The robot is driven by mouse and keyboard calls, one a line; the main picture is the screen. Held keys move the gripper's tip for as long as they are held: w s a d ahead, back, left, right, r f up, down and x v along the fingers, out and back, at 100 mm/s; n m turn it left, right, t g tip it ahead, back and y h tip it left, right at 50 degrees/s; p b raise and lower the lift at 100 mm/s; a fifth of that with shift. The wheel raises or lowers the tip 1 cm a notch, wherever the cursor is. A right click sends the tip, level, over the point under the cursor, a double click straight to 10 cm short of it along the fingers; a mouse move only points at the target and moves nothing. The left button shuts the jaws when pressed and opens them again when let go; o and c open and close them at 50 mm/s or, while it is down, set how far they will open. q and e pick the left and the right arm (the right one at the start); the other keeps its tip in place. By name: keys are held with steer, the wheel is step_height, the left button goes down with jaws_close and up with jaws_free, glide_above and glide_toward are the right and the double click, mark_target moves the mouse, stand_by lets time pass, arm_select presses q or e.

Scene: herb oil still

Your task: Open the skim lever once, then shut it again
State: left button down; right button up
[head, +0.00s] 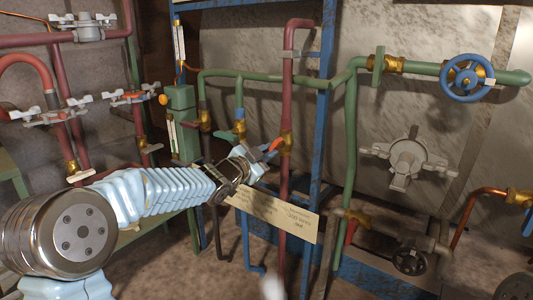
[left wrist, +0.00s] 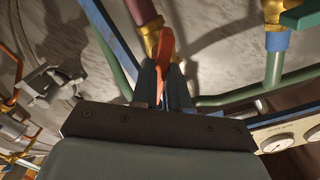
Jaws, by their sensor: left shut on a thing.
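An orange-red lever (head: 275,145) sits on a brass valve (head: 287,143) on the dark red vertical pipe, and I take it for the skim lever. In the head view it slants up to the right towards the valve. My left gripper (head: 263,154) reaches it from the left and is shut on it. In the left wrist view the lever (left wrist: 166,48) stands between the two dark fingers (left wrist: 162,82), with the brass valve body behind it.
A cream label plate (head: 272,212) hangs below the gripper; its text is too small to read surely. A blue upright (head: 325,100) stands just right of the red pipe. Green pipes run behind. A blue handwheel (head: 467,78) is at the upper right.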

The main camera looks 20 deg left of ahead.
arm_select(q)
steer(key=c, duration=1.1)
jaws_free()
steer(key=b+v, duration=0.1)
steer(key=v, duration=1.3)
steer(key=shift+w, duration=0.1)
